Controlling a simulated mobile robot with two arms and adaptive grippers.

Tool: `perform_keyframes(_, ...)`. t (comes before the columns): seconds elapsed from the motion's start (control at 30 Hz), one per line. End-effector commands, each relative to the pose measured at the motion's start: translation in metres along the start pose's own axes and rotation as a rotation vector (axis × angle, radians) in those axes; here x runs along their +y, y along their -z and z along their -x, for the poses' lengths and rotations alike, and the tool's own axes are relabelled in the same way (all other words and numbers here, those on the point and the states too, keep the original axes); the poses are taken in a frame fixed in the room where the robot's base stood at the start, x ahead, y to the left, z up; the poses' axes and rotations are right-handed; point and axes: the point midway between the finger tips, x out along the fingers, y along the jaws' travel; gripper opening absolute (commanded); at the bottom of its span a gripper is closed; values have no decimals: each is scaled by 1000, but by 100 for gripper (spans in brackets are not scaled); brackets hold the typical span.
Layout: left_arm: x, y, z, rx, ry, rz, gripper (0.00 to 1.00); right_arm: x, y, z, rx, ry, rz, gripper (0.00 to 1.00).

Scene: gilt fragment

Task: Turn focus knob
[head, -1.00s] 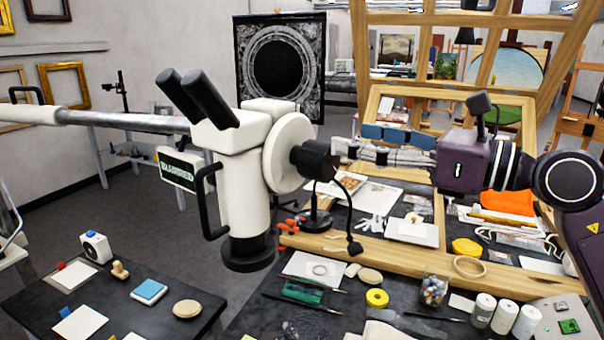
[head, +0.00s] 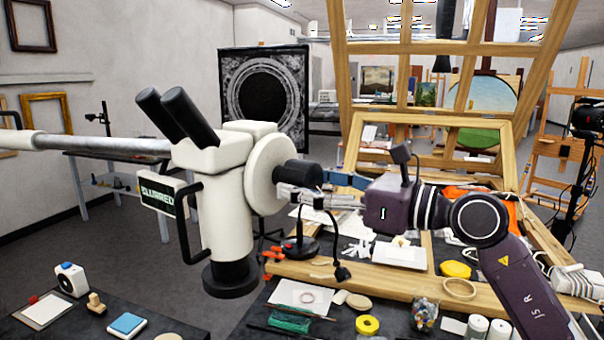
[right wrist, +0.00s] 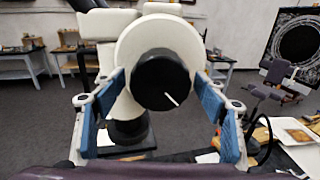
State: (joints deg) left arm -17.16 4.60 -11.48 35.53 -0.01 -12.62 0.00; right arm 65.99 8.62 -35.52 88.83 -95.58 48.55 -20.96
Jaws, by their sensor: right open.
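The white microscope (head: 225,215) hangs on a long boom from the left, with two black eyepieces. Its black focus knob (head: 297,174) sticks out to the right from a round white disc (head: 262,175). In the right wrist view the knob (right wrist: 160,80) faces me, its white mark pointing to the lower right. My right gripper (head: 314,187) is open at the knob. Its blue-padded fingers stand on either side of it in the wrist view, with gaps visible on both sides. A small screen (head: 158,193) on the microscope reads "BLURRED". My left gripper is not in view.
A lamp on a black stand (head: 300,247) with a bent neck stands below the knob. A wooden frame (head: 420,283) lies on the crowded workbench. A yellow tape roll (head: 367,325) and jars are near the front. A dark side table (head: 95,325) stands at left.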

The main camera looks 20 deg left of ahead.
Motion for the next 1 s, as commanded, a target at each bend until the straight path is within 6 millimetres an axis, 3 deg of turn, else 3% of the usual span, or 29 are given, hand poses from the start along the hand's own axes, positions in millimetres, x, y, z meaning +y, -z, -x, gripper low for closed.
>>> perform_keyframes(0.13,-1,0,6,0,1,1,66,0,-1,-11,-1,0,-1,66)
perform_keyframes(0.4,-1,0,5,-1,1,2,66,0,0,-13,0,0,1,66)
perform_keyframes(0.8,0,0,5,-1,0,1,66,0,0,-12,0,1,1,24)
perform_keyframes(1.0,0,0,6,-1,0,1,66,0,0,-12,0,1,-16,24)
